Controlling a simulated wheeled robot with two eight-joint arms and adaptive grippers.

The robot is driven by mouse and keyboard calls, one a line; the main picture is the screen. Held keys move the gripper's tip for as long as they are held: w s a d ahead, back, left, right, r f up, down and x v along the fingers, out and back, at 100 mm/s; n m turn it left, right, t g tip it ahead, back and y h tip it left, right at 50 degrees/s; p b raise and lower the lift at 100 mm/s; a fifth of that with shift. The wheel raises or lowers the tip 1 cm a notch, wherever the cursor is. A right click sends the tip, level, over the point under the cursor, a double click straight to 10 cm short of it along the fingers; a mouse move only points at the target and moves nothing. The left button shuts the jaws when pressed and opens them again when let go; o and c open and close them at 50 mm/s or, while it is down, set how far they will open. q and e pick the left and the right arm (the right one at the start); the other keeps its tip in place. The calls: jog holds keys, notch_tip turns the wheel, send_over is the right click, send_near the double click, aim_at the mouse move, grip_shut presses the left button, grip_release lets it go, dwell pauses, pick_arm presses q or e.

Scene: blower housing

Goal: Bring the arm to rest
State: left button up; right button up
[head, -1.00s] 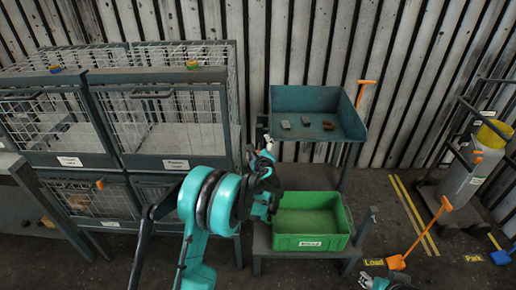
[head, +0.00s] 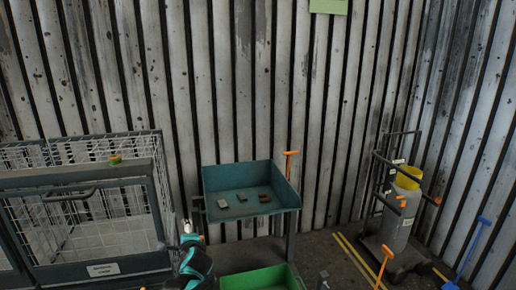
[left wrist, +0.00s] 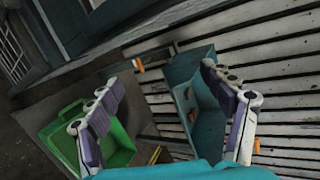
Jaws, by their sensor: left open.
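My left arm comes in at the bottom of the head view, teal and black, with its left gripper (head: 188,238) pointing up, left of the blue tray. In the left wrist view the two white fingers with purple-grey pads stand wide apart, and the left gripper (left wrist: 159,78) is open with nothing between them. The green bin and the blue tray lie beyond the fingers. My right arm and gripper are not in view.
The blue tray (head: 222,212) holds a few small parts. The green bin (head: 250,279) sits below it. A wire cage (head: 90,270) stands left. A cart with a grey cylinder (head: 396,229) and an orange-handled tool (head: 384,267) are right. A corrugated wall (head: 230,80) closes the back.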

pick_arm(q)
jog(key=s+d+f+n+g+h, duration=0.1)
jog(key=s+n, duration=0.4)
jog(key=s, duration=0.6)
jog(key=s+d+f+n+g+h, duration=0.1)
jog(key=s+d+n, duration=0.3)
jog(key=s, duration=0.8)
jog(key=s+d+f+n+g+h, duration=0.1)
jog(key=s+d+n+g+h, duration=0.1)
jog(key=s+n, duration=0.4)
jog(key=s+d+h, duration=0.1)
jog(key=s, duration=0.4)
jog(key=shift+s+d+f+g+h, duration=0.15)
jog(key=shift+s+d+g+h, duration=0.15)
jog(key=shift+s, duration=0.1)
